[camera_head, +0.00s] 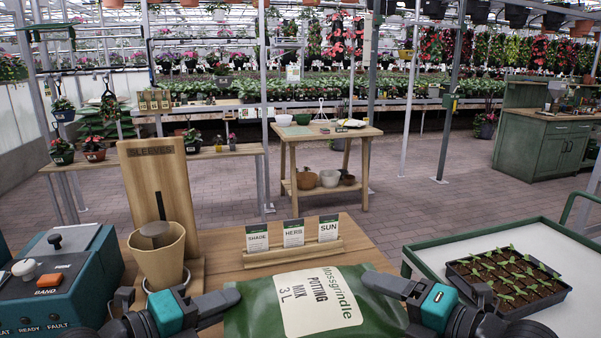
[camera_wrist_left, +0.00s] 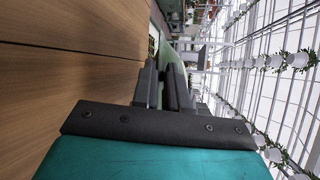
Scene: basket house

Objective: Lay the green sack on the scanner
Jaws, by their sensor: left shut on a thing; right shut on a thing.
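The green sack (camera_head: 257,313), labelled "Mossgrindle potting mix 3 L", is at the front middle of the head view, its lower part cut off by the frame. My left gripper (camera_head: 230,298) is shut on its left edge. My right gripper (camera_head: 372,282) is shut on its upper right edge. The sack spans between both grippers; I cannot tell whether it touches the table. In the left wrist view the left fingers (camera_wrist_left: 165,85) are close together, with green material (camera_wrist_left: 162,45) beyond their tips. I cannot make out a scanner in either view.
A wooden stand with a tan pot (camera_head: 160,262) is behind the left gripper. A teal machine (camera_head: 60,285) is at left. A card rack (camera_head: 293,254) stands behind the sack. A green-rimmed tray table (camera_head: 425,262) with a seedling tray (camera_head: 508,280) is at right.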

